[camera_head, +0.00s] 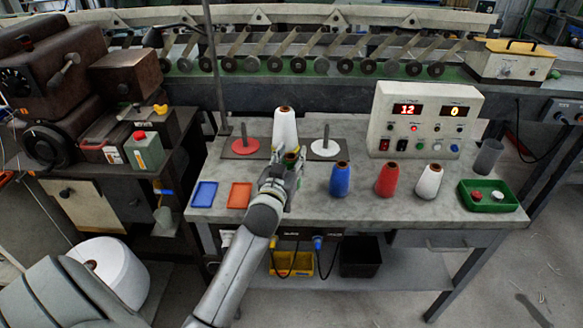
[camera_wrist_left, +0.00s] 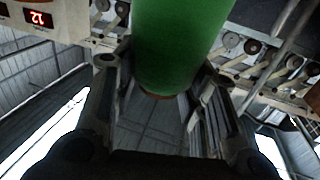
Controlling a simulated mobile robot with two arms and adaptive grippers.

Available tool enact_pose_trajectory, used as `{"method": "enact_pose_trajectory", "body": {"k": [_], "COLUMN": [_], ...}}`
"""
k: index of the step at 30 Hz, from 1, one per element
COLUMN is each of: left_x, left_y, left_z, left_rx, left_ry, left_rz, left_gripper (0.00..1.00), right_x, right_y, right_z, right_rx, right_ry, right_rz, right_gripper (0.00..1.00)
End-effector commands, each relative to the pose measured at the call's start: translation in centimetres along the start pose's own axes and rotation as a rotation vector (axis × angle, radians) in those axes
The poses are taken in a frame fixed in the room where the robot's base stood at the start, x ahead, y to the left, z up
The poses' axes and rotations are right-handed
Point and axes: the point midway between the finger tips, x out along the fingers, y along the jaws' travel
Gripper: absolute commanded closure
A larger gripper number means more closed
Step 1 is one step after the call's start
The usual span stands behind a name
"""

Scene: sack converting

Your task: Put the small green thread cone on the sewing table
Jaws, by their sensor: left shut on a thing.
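My left gripper (camera_head: 281,172) is shut on the small green thread cone (camera_wrist_left: 178,42). In the head view only a bit of the cone (camera_head: 292,157) shows, mostly hidden behind the gripper, over the grey sewing table (camera_head: 355,211). In the left wrist view the green cone stands out between the two fingers (camera_wrist_left: 160,105). Whether its base touches the table cannot be told. My right gripper is not in view.
A tall white cone (camera_head: 285,128) stands just behind the gripper, between a red disc (camera_head: 245,146) and a white disc (camera_head: 324,148) with pegs. Blue (camera_head: 340,182), red (camera_head: 387,182) and white (camera_head: 428,183) cones stand right. Blue (camera_head: 204,194) and orange (camera_head: 239,195) trays lie left.

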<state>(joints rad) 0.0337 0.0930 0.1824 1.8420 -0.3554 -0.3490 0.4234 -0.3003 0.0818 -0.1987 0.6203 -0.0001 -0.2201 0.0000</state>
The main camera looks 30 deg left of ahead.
Motion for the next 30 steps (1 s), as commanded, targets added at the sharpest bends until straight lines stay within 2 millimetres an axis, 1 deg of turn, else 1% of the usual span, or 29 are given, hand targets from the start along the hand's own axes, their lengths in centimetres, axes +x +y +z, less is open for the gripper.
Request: {"method": "enact_pose_trajectory", "body": {"k": [3,6,9,18,21,22,26,30], "left_x": [0.7,0.5,0.5,0.5,0.5,0.5,0.5,0.5], "left_y": [0.1,0.1,0.1,0.1,0.1,0.1,0.1,0.1], "left_z": [0.8,2.5,3.4,3.7,4.0,4.0,4.0,4.0], "left_rx": [0.0,-0.002,-0.001,0.0,0.0,0.0,0.0,0.0], "left_ry": [0.001,-0.004,0.0,0.001,0.001,-0.001,-0.001,-0.001], "left_rz": [0.0,0.001,0.001,0.001,0.001,0.001,0.001,0.001], "left_gripper": [1.0,1.0,1.0,1.0,1.0,0.56,0.39,0.38], "right_x": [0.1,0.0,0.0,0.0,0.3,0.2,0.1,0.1], "right_y": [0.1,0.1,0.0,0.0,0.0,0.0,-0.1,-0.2], "right_z": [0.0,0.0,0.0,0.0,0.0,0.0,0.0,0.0], "right_rx": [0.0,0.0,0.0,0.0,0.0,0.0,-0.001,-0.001], "right_ry": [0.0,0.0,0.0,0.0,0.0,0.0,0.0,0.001], "right_rz": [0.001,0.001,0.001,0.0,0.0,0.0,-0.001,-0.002], "right_gripper": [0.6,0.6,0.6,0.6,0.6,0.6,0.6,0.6]}}
